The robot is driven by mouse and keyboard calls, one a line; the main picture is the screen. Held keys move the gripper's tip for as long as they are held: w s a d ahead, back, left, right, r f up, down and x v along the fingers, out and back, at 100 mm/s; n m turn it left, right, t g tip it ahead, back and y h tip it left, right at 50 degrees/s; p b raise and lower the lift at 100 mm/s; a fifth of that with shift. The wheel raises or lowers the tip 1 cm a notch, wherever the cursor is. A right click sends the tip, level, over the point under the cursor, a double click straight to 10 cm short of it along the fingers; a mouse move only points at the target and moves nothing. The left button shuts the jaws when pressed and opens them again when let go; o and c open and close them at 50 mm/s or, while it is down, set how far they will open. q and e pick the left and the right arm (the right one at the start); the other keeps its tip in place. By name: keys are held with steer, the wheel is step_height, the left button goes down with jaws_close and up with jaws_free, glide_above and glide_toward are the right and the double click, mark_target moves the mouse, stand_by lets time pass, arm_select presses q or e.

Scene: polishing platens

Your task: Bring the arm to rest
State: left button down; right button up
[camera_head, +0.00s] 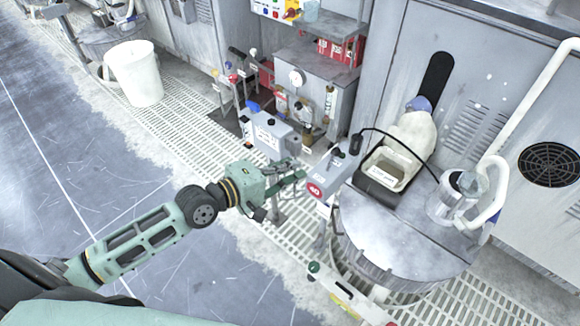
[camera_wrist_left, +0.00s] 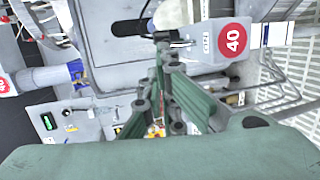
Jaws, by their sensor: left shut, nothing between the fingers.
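My left arm (camera_head: 140,243) reaches in from the lower left of the head view, green with a black joint. Its gripper (camera_head: 298,176) is shut and empty, in front of a grey control box with a red "40" label (camera_head: 315,190). In the left wrist view the green fingers (camera_wrist_left: 160,50) point up the picture, close to the box with the red "40" sign (camera_wrist_left: 232,39). I cannot tell whether the fingers touch the box. My right gripper is not in view.
A round platen machine (camera_head: 400,245) stands right of the gripper, with a tray (camera_head: 392,168) and a metal cylinder (camera_head: 462,190) on top. Another grey control box (camera_head: 268,134) is just behind the gripper. A white bin (camera_head: 134,75) stands at the upper left. The floor at left is clear.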

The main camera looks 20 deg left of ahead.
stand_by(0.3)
arm_select(q)
steer(key=s+a+f+m+g+y, duration=0.1)
steer(key=s+f+m+g+y, duration=0.2)
steer(key=s+f+m, duration=0.7)
steer(key=s+a+f+g+y, duration=0.1)
steer(key=s+f+g+y, duration=0.3)
steer(key=f, duration=1.2)
steer(key=s+a+f+m+g+p, duration=0.1)
steer(key=s+f+p, duration=0.2)
steer(key=s, duration=0.7)
steer(key=s+a+f+m+g+y+p, duration=0.1)
steer(key=s+a+f+g+p, duration=0.1)
steer(key=s+p, duration=0.6)
steer(key=s+a+f+m+g+p, duration=0.1)
steer(key=s+f+p, duration=0.4)
steer(key=s, duration=0.7)
steer(key=shift+s+a+m+g+y+p, duration=0.3)
steer(key=shift+s+m+g+p, duration=0.1)
steer(key=shift+m+p, duration=0.2)
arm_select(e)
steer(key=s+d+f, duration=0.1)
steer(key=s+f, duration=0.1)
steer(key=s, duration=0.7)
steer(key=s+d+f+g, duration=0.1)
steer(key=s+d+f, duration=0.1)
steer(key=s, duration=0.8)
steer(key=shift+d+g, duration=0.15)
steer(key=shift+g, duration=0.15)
